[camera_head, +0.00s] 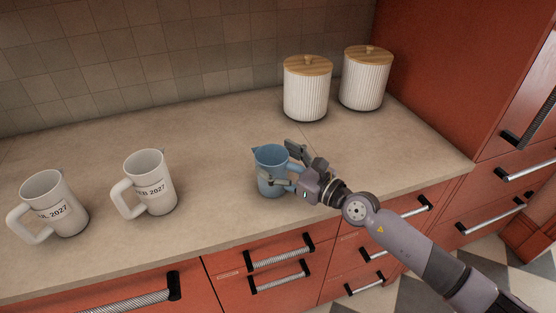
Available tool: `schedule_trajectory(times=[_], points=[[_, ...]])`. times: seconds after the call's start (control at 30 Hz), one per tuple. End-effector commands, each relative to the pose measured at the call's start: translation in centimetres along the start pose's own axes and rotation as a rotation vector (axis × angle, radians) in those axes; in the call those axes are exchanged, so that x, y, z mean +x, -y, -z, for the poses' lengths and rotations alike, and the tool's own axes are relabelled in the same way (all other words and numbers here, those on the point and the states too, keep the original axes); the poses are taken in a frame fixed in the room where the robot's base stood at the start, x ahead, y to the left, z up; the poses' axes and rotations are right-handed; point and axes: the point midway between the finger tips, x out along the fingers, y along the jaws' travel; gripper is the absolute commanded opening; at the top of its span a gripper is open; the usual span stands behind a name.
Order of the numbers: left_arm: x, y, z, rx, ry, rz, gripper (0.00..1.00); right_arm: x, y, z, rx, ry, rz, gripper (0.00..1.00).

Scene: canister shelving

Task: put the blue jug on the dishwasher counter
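The blue jug (268,164) stands upright on the beige counter (215,195), right of the middle of its front part. Its handle is on the right side, toward my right gripper (286,165). My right gripper reaches in from the right with its fingers spread apart, one on the far side of the handle and one on the near side. The near finger overlaps the jug's lower front in the picture; whether either finger touches the jug cannot be told. Part of the handle is hidden by the gripper. My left gripper is not in view.
Two white mugs or jugs with date labels stand left on the counter, one (152,180) nearer the blue jug and one (55,204) farther left. Two ribbed white canisters with wooden lids, one (305,93) and another (364,82), stand at the back right. Red drawers (240,272) are below.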

Motion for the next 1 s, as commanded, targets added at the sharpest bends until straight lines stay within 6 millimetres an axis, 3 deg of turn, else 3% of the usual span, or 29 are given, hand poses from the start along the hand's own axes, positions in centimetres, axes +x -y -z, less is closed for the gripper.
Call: schedule_trajectory(times=[0.5,1.0], points=[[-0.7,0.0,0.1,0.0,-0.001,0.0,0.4,0.0,0.0,-0.7,0.0,0.0,0.0,0.87],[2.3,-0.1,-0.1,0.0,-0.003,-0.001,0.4,-9.9,0.0,0.2,-0.002,-0.004,0.0,0.87]])
